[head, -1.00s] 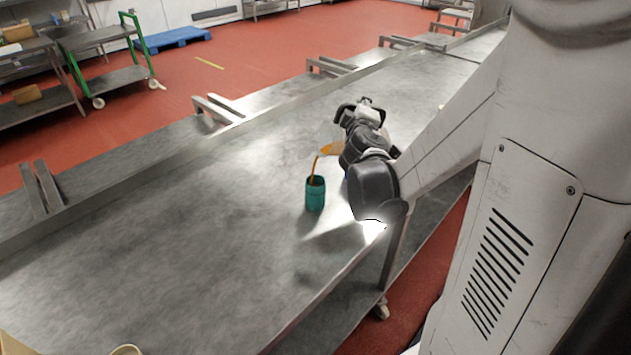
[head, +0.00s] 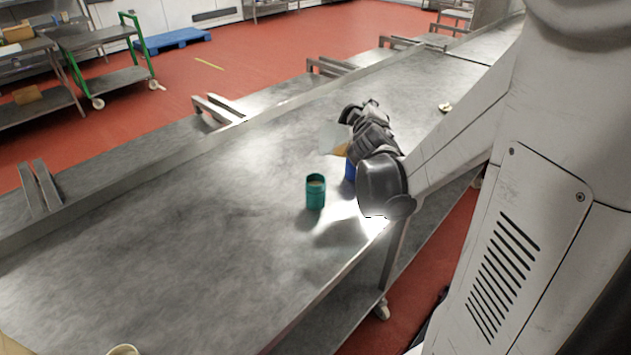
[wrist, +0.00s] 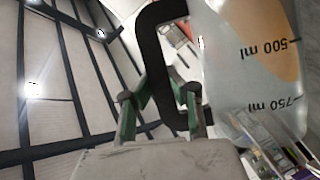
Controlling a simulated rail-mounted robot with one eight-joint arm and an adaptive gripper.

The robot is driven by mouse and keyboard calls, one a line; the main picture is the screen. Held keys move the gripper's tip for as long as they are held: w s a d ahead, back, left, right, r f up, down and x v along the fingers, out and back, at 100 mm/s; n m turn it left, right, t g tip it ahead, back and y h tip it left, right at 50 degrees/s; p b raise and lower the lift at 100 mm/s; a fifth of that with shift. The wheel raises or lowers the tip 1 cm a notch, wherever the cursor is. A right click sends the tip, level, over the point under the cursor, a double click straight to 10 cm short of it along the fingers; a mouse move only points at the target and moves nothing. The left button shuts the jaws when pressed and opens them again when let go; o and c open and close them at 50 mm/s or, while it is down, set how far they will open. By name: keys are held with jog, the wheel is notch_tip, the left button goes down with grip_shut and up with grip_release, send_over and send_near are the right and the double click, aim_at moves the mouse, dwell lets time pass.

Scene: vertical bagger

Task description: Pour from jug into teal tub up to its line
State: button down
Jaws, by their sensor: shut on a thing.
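The teal tub (head: 315,198) stands upright on the steel table. Something tan-orange shows inside its mouth; its line cannot be made out. The jug (head: 333,137) is translucent with orange liquid in it, held above the table just up and right of the tub. No stream runs from it now. In the wrist view the jug (wrist: 245,65) shows 500 ml and 750 ml marks, orange contents and a black handle (wrist: 150,50). My gripper (wrist: 162,108) is shut on that handle with its green-edged fingers. In the head view my wrist partly hides the jug.
A blue object (head: 350,171) stands right of the tub, mostly hidden behind my arm. A small pale item (head: 445,107) lies farther along the steel table (head: 190,235). A round rim (head: 124,350) shows at the bottom edge. The table left of the tub is clear.

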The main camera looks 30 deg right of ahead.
jog(key=shift+d+f+m, duration=0.3)
jog(key=shift+d+f, duration=0.1)
jog(key=shift+s+d+f+m+g+y+b, duration=0.15)
jog(key=shift+d+f+m+y+b, duration=0.1)
jog(key=shift+d+f+m+b, duration=0.25)
jog(key=shift+d+f+m+g+y+b, duration=0.1)
jog(key=shift+d+f+m+y+b, duration=0.2)
jog(key=shift+f, duration=0.35)
jog(key=shift+s+d+f+m+g+y+b, duration=0.15)
jog(key=shift+d+f+m+y+b, duration=0.15)
jog(key=shift+f+b, duration=0.2)
jog(key=shift+w+a, duration=0.1)
